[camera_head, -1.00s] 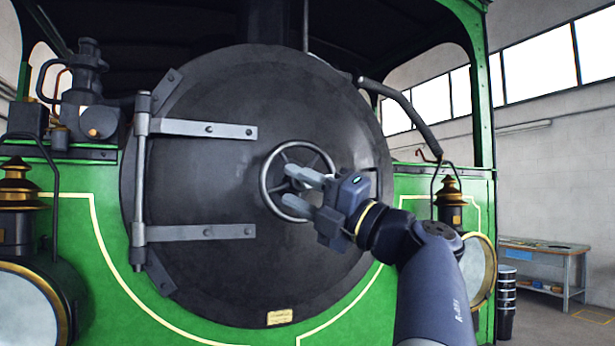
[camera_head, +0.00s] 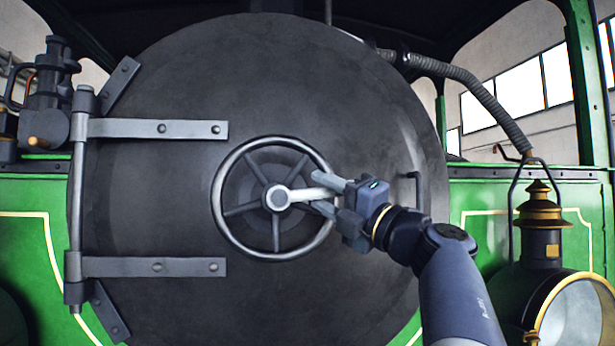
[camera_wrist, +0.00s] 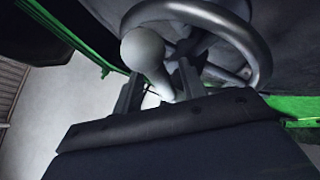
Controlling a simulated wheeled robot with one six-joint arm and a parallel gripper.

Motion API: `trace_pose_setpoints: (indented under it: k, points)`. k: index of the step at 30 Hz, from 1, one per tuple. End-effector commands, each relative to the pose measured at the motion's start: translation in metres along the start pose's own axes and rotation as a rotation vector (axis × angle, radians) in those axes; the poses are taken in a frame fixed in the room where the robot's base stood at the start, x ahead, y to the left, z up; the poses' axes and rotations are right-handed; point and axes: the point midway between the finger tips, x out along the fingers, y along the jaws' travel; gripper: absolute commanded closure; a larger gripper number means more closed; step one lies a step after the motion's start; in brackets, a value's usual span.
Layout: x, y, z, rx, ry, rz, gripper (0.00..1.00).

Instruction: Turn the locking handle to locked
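The locking handle (camera_head: 298,195) is a light grey lever. It points right from the hub of a grey spoked handwheel (camera_head: 225,205) on the dark round door (camera_head: 340,90). In the wrist view the handle (camera_wrist: 143,48) shows a rounded end and a shaft running down between my fingers, with the handwheel (camera_wrist: 262,60) behind. My gripper (camera_head: 326,194) is at the wheel's right side, its two fingers above and below the handle's outer part. In the wrist view the fingers stand apart with a gap beside the shaft. Contact is not clear.
Two hinge straps (camera_head: 150,129) and a hinge post (camera_head: 76,200) are on the door's left. A small bar handle (camera_head: 416,190) sits on its right. A brass-topped lamp (camera_head: 543,225) and a ribbed hose (camera_head: 480,90) are further right. The green front (camera_head: 30,240) surrounds the door.

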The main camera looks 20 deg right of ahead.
Motion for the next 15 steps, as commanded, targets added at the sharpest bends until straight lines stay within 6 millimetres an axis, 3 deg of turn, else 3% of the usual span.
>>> trace_pose_setpoints:
  k: [6, 15]
  points:
    - [0.023, 0.001, 0.001, 0.0, 0.0, 0.001, 0.6]
    - [0.027, -0.001, 0.0, -0.001, -0.001, 0.0, 0.6]
